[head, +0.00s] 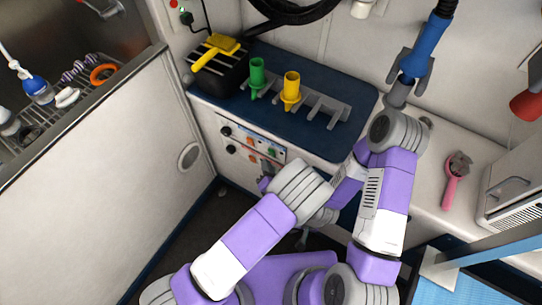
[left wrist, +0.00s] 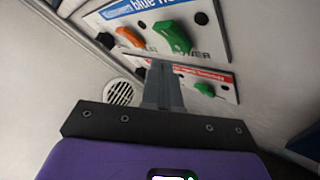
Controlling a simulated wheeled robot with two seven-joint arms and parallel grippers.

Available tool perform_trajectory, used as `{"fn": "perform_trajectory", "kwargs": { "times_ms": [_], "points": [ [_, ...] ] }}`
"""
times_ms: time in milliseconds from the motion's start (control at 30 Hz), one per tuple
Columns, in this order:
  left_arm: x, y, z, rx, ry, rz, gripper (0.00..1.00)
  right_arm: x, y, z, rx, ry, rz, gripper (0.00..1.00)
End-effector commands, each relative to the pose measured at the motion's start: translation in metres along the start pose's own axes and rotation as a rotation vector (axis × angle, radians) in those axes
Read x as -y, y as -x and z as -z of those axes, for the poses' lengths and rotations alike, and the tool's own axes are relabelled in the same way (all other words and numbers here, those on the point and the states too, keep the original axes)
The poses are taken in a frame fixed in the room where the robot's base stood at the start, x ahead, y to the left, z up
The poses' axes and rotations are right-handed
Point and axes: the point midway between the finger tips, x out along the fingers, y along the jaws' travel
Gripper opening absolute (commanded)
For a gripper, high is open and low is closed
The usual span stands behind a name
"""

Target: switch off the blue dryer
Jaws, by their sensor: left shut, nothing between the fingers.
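The blue dryer nozzle (head: 428,48) hangs in a grey wall holder at the upper right of the head view. The upper control panel (head: 253,137), on the front of the counter, carries a blue label. In the left wrist view it has a large green power switch (left wrist: 173,37), an orange switch (left wrist: 129,37) and dark knobs. My left gripper (left wrist: 160,66) is shut and empty, its tips just below the green switch in the picture; I cannot tell whether they touch the panel. In the head view it is mostly hidden by my arm. My right gripper is hidden.
A red-labelled panel (left wrist: 205,75) with a smaller green switch (left wrist: 204,89) sits just below. A pink brush (head: 452,180) lies right. A white tub wall (head: 110,170) bounds the left.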

Motion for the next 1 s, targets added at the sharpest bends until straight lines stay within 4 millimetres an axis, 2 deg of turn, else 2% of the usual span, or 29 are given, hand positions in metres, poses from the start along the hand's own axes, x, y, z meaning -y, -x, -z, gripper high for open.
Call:
{"fn": "perform_trajectory", "kwargs": {
  "times_ms": [167, 633, 1000],
  "points": [
    [-0.002, 0.002, 0.002, -0.001, -0.002, 0.0, 0.0, 0.0, 0.001, 0.0, 0.0, 0.0, 0.0, 0.0],
    [-0.024, 0.032, 0.023, -0.001, -0.002, 0.0, 0.0, 0.005, 0.013, -0.001, 0.0, 0.0, 0.0, 0.0],
    [-0.025, 0.035, 0.025, 0.0, 0.0, 0.0, 0.0, 0.005, 0.013, -0.001, 0.0, 0.0, 0.0, 0.0]
  ]
}}
